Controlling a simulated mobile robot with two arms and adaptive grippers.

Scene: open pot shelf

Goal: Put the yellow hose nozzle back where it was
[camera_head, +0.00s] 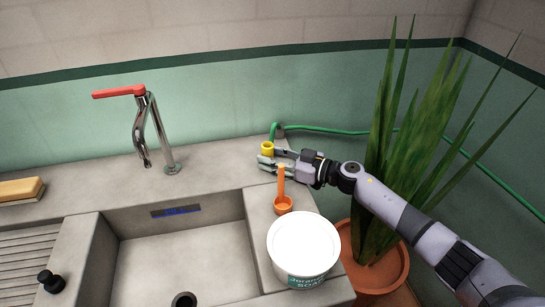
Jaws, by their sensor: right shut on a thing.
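The yellow hose nozzle (267,148) is at the fingertips of my right gripper (268,157), above the back right corner of the counter. My right arm comes in from the right, and the gripper is shut on the nozzle. The green hose (335,130) rises from the nozzle to a small grey holder (280,130) on the wall, then runs right along the wall behind the plant. The fingers hide part of the nozzle's lower side. I cannot tell whether the nozzle touches the counter. My left gripper is not in view.
An orange scoop (283,204) with an upright handle stands just in front of the gripper. A white soap tub (303,248) is nearer. A potted plant (395,150) stands close to my right arm. The sink (185,250) and tap (150,130) are left.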

